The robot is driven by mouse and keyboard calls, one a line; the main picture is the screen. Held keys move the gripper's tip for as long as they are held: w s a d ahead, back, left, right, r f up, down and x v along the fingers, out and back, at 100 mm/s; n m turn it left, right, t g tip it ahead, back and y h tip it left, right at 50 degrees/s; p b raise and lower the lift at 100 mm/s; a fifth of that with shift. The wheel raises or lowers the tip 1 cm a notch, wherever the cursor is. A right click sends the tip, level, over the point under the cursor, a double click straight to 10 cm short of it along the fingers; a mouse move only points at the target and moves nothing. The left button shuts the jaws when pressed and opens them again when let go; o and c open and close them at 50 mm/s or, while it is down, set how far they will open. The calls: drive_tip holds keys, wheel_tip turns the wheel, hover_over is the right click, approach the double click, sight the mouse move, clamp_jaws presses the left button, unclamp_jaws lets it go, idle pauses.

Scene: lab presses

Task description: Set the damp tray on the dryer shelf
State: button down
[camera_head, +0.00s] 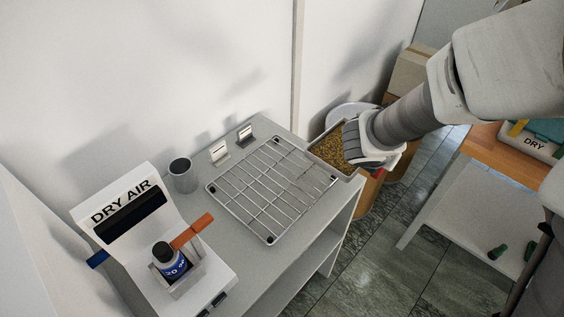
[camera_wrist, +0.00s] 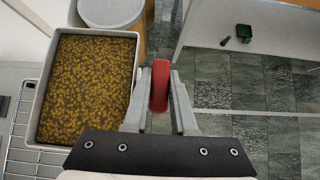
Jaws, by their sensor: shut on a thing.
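The damp tray (camera_wrist: 42,90) is a pale rectangular tray filled with brown-yellow grains. In the head view the tray (camera_head: 333,170) is at the right end of the wire rack (camera_head: 238,184), partly hidden by my gripper. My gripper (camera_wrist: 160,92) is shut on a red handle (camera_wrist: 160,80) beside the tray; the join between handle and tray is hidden. The rack lies on a grey cabinet, and its bars also show below the tray's left edge in the wrist view (camera_wrist: 17,150). The tray looks level; I cannot tell whether it touches the rack.
A DRY AIR unit (camera_head: 125,212) with a blue-labelled bottle (camera_head: 171,263) stands at the left. A grey cup (camera_head: 182,174) and two small cards (camera_head: 219,152) (camera_head: 246,134) stand behind the rack. A white round-topped container (camera_wrist: 110,12) is beyond the tray. A wall rises behind.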

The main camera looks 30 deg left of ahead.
sight(344, 172)
drive_tip(key=s+a, duration=0.2)
drive_tip(key=s+a+f, duration=0.1)
drive_tip(key=s+a, duration=0.1)
drive_tip(key=a, duration=0.1)
drive_tip(key=s+a+f, duration=0.1)
drive_tip(key=s+a, duration=0.1)
drive_tip(key=a, duration=0.1)
drive_tip(key=shift+f, duration=0.15)
drive_tip(key=a+f, duration=0.2)
drive_tip(key=a, duration=0.1)
drive_tip(key=a+f, duration=0.2)
drive_tip(key=a, duration=0.2)
drive_tip(key=a+f, duration=0.3)
drive_tip(key=a, duration=0.1)
drive_tip(key=shift+a+p, duration=0.2)
drive_tip(key=shift+p, duration=0.2)
drive_tip(key=shift+f, duration=1.8)
drive_tip(key=shift+f, duration=0.1)
drive_tip(key=shift+f+b, duration=0.15)
drive_tip(key=shift+b, duration=0.15)
drive_tip(key=c, duration=0.7)
unclamp_jaws()
